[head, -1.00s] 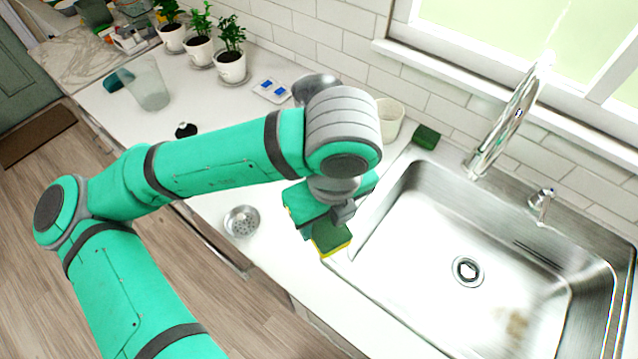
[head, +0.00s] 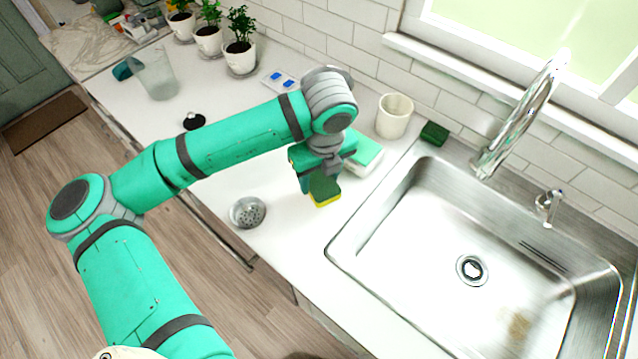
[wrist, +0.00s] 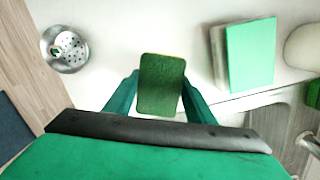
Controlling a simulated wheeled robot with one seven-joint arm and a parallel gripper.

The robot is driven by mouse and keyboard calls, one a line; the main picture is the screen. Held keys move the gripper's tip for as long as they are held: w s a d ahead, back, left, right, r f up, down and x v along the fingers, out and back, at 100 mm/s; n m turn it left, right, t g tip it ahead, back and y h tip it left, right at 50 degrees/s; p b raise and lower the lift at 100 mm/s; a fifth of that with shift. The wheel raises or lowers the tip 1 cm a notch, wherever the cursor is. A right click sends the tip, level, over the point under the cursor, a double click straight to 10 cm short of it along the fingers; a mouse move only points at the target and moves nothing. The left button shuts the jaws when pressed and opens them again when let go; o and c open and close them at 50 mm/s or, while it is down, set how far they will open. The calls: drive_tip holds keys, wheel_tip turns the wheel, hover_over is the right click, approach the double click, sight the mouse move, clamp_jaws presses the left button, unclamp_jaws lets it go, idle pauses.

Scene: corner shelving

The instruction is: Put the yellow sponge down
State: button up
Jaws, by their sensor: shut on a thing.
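The yellow sponge (head: 324,190) has a dark green scouring side and a thin yellow edge. My gripper (head: 314,180) is shut on it, over the white counter (head: 285,215) left of the sink. In the wrist view the sponge (wrist: 161,85) shows its green face between the two fingers of my gripper (wrist: 158,95). I cannot tell whether its lower edge touches the counter.
A teal-and-white block (head: 366,152) lies right behind the sponge. A metal strainer (head: 247,212) sits to the left. A white cup (head: 394,115) and a dark green sponge (head: 434,133) stand behind. The steel sink (head: 420,220) is at right.

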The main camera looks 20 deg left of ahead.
sight(319, 186)
drive_tip(key=shift+w+a+f, duration=0.15)
drive_tip(key=shift+w+f, duration=0.1)
drive_tip(key=shift+f, duration=1.65)
drive_tip(key=shift+f, duration=0.15)
drive_tip(key=o, duration=1)
drive_tip(key=r, duration=0.8)
drive_tip(key=s+d+r, duration=0.1)
drive_tip(key=r, duration=0.3)
drive_tip(key=shift+r, duration=0.15)
